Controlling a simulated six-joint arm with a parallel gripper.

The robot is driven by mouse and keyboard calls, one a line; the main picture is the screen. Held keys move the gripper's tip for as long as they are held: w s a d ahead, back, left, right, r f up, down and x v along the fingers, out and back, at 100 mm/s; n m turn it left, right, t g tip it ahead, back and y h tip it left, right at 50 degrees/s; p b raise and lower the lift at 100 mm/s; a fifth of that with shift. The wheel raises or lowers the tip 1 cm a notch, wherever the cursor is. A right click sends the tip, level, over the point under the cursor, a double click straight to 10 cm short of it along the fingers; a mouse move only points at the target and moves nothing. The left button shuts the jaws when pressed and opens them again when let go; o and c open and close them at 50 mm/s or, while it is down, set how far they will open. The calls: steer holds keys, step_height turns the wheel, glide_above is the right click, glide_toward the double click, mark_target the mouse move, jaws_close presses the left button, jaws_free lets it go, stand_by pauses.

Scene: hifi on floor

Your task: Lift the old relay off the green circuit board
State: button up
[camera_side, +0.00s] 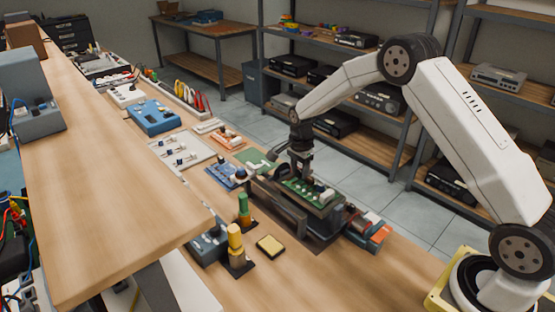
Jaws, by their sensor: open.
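The green circuit board (318,205) is held in a dark frame or holder on the wooden bench, right of the picture's middle. Small pale parts stand on it, and a white block (327,195) sits near its right end. I cannot tell which of these parts is the old relay. My gripper (300,172) points down over the board's left and middle part, with its fingers open and close above it. Its dark fingers hide part of the board, and whether they touch anything is too small to tell.
Green and yellow cylinders (235,238) stand at the front left of the holder, with a yellow pad (270,246) beside them. A red-and-dark device (368,232) lies to its right. Blue and green boards (226,175) lie behind. The bench's front right is clear.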

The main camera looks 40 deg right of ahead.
stand_by(0.4)
jaws_close()
steer(key=shift+r, duration=0.75)
steer(key=s+r, duration=0.1)
steer(key=r, duration=0.1)
steer(key=s+r, duration=0.2)
steer(key=r, duration=0.1)
steer(key=s+r, duration=0.2)
steer(key=shift+a+r, duration=0.3)
steer(key=shift+a, duration=0.05)
steer(key=s+a+r, duration=0.1)
steer(key=s+r, duration=0.2)
steer(key=s, duration=0.6)
steer(key=shift+r, duration=0.4)
steer(key=shift+a, duration=0.1)
steer(key=shift+r, duration=0.2)
